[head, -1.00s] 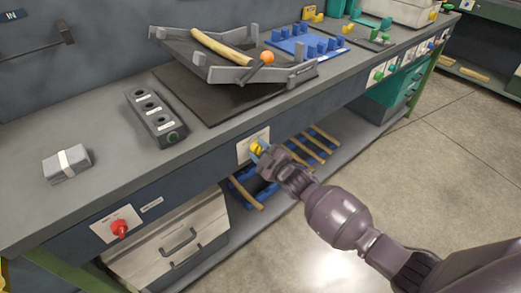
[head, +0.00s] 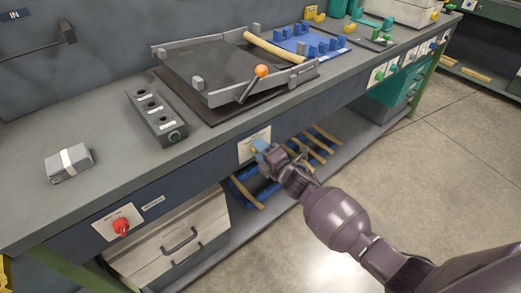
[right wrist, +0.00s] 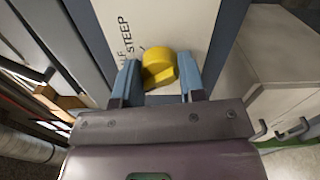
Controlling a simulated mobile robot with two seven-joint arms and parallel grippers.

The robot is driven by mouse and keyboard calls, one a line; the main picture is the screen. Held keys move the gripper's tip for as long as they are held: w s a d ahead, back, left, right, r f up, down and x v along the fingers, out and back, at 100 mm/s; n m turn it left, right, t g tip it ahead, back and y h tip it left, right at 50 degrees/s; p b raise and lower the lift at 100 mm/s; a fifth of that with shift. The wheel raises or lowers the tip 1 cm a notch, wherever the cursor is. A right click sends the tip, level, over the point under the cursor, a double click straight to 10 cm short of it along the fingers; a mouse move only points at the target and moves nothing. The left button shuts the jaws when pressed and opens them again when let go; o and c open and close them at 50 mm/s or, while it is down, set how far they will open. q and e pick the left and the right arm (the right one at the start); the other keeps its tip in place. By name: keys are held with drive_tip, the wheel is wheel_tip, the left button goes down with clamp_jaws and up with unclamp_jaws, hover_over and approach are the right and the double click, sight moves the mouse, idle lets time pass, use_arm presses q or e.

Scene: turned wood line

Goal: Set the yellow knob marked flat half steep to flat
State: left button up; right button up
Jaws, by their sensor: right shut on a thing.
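The yellow knob (right wrist: 158,68) sits on a pale label plate (right wrist: 185,25) on the bench's front face. The right wrist view shows the word STEEP and part of another word on the plate. My right gripper (right wrist: 160,78) has its blue fingers on both sides of the knob and is shut on it. In the head view the gripper (head: 261,148) covers most of the knob. Which mark the knob points to cannot be read. Above, a grey tray (head: 190,62) lies nearly level, with an orange-tipped lever (head: 261,71) at its front. My left gripper is not in view.
A red knob (head: 121,227) is farther left on the bench front. A grey button box (head: 155,118) stands on the bench. Drawers (head: 175,245) and a lower shelf are below.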

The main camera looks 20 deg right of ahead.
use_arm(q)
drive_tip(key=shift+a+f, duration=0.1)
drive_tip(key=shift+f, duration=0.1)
use_arm(e)
drive_tip(key=shift+n, duration=1.2)
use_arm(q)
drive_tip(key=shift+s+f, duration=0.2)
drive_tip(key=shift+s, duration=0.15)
use_arm(e)
drive_tip(key=o, duration=0.9)
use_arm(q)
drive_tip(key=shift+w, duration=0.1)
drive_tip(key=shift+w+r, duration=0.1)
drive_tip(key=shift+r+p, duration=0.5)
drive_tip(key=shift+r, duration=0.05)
use_arm(e)
drive_tip(key=shift+v, duration=5.4)
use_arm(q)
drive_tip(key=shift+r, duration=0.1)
